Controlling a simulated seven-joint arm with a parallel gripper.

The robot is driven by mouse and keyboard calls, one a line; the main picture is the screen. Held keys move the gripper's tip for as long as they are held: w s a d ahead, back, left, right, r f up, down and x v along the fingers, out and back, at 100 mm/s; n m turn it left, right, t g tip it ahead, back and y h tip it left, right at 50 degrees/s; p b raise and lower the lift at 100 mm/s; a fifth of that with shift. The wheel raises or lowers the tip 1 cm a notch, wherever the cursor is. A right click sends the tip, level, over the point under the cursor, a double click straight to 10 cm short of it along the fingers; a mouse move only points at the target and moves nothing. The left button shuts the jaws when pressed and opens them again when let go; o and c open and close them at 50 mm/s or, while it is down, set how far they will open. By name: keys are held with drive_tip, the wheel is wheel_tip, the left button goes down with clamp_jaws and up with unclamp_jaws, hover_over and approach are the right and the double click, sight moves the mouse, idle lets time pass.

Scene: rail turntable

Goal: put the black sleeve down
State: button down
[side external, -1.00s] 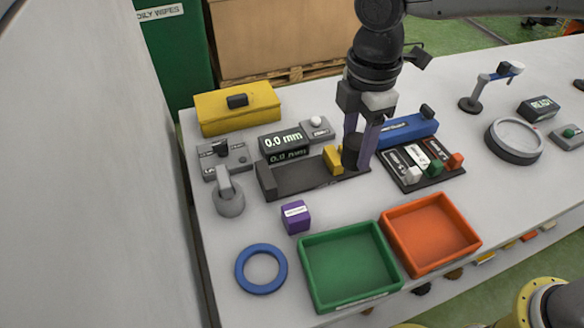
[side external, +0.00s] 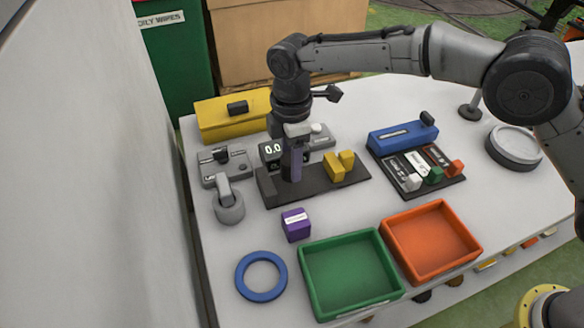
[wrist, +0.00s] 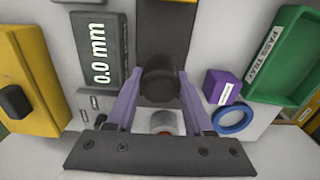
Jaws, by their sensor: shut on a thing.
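The black sleeve (wrist: 160,85) is a short dark cylinder held between my two purple fingers in the wrist view. My gripper (side external: 292,176) is shut on it; its fingertips also show in the wrist view (wrist: 161,78). In the side view my gripper is over the left part of the dark rail (side external: 325,188), and the fingers largely hide the sleeve. Whether the sleeve touches the rail I cannot tell. A yellow V-shaped block (side external: 335,168) stands on the rail to the right of my gripper, apart from it.
A 0.0 mm display (wrist: 99,53) stands behind the rail, partly hidden by my gripper in the side view. A grey lever device (side external: 229,205) is left, a purple cube (side external: 296,225) in front. Green (side external: 308,278) and orange (side external: 393,243) trays and a blue ring (side external: 240,277) lie nearer.

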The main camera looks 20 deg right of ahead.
drive_tip(key=shift+f, duration=1.25)
drive_tip(key=shift+s+f, duration=0.1)
drive_tip(key=shift+c, duration=1.4)
unclamp_jaws()
drive_tip(key=shift+f, duration=0.1)
wheel_tip(320, 180, up, 12)
drive_tip(key=shift+r, duration=0.2)
drive_tip(key=shift+d, duration=0.1)
